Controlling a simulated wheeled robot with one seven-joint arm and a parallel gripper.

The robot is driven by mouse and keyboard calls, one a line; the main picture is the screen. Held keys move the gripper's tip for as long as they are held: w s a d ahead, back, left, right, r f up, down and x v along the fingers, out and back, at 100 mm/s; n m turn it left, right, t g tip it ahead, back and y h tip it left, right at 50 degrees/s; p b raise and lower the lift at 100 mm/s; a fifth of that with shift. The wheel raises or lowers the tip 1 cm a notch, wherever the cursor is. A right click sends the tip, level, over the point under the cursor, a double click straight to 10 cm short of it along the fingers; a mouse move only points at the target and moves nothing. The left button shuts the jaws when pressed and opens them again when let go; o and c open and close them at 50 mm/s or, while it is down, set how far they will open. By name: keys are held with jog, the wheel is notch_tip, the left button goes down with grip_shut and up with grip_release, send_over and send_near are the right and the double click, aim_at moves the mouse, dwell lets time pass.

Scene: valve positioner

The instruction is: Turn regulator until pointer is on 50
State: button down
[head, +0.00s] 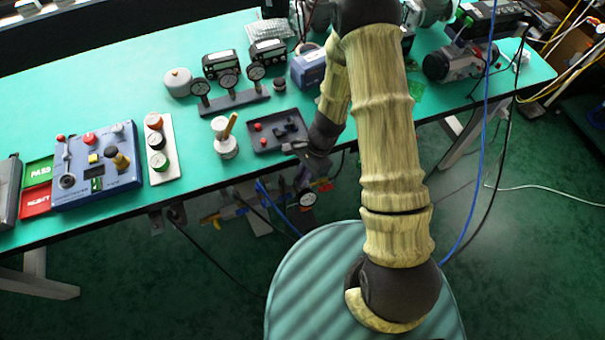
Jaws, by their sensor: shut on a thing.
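My gripper (297,150) is at the table's front edge, by the right side of a dark tray (262,148). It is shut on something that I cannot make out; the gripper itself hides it. A small round gauge with a white face (307,199) shows just below the gripper, beyond the table edge, among red, yellow and blue parts. Its pointer is too small to read. I cannot tell which part is the regulator.
The green table (130,90) holds a three-gauge stand (232,101), a blue control box (110,178), a white plate with several round parts (160,150) and a white pot with a wooden-handled tool (224,147). Cables hang in front. A motor-like unit (455,62) stands at right.

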jog(key=c, duration=1.5)
grip_release()
jog(key=p+v, duration=0.2)
jog(key=v, duration=1.6)
jog(key=s+d+r+n+t+h+p, duration=0.1)
jog(key=s+r+n, duration=0.2)
jog(key=r+n, duration=0.1)
jog(key=s+d+r+n+t+h+p, duration=0.1)
jog(key=s+d+r+n+t, duration=0.1)
jog(key=s+r+n, duration=0.1)
jog(key=s+d+r+n+t+h+p, duration=0.1)
jog(key=s+d+r+n+h, duration=0.1)
jog(key=r+n, duration=0.3)
jog(key=shift+s+d+r+t+p, duration=0.15)
jog(key=shift+s+r+t+p, duration=0.25)
jog(key=shift+s+r, duration=0.5)
jog(key=shift+w+r, duration=0.1)
